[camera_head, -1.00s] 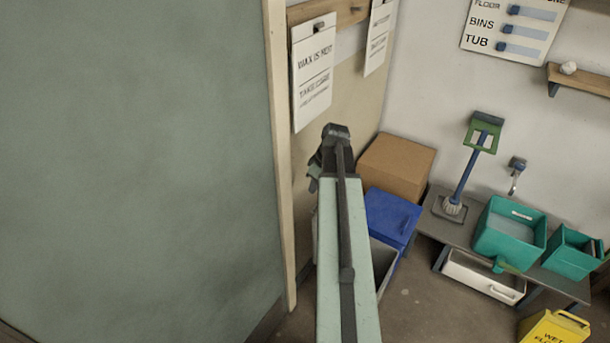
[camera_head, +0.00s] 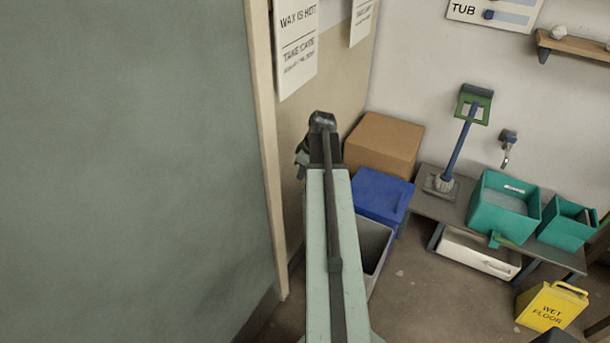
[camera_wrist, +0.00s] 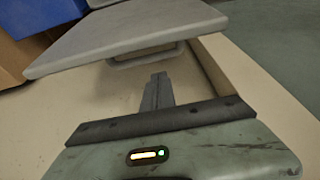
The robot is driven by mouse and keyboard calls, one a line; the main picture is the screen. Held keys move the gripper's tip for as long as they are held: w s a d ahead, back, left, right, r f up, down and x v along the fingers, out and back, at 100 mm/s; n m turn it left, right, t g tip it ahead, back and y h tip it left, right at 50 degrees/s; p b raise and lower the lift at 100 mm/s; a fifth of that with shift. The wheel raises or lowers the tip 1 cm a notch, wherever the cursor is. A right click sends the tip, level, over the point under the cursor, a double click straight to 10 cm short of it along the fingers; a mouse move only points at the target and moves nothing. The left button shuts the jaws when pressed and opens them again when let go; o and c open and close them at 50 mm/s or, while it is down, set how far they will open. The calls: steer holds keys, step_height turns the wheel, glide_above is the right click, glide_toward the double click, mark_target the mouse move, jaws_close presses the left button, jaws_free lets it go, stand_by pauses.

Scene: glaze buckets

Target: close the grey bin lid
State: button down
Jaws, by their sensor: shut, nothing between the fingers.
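The grey bin (camera_head: 373,243) stands open in the head view, partly hidden behind my arm. Its grey lid (camera_wrist: 130,35) shows in the wrist view as a flat raised panel with a handle (camera_wrist: 150,58) at its near edge. The lid is hidden behind my arm in the head view. My gripper (camera_wrist: 157,80) is shut and empty, its fingertips just below the handle in the wrist view. I cannot tell whether they touch it. In the head view, my gripper (camera_head: 302,160) is partly hidden at the arm's far end, near the beige wall.
A blue bin (camera_head: 383,193) and a cardboard box (camera_head: 385,145) stand beyond the grey bin. A green partition (camera_head: 130,170) with a pale post (camera_head: 267,150) is close on the left. A bench with teal tubs (camera_head: 503,205) and a yellow sign (camera_head: 552,305) are at the right.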

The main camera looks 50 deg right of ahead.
steer(key=s, duration=0.2)
steer(key=s+d, duration=0.1)
steer(key=s, duration=0.1)
steer(key=shift+r, duration=0.35)
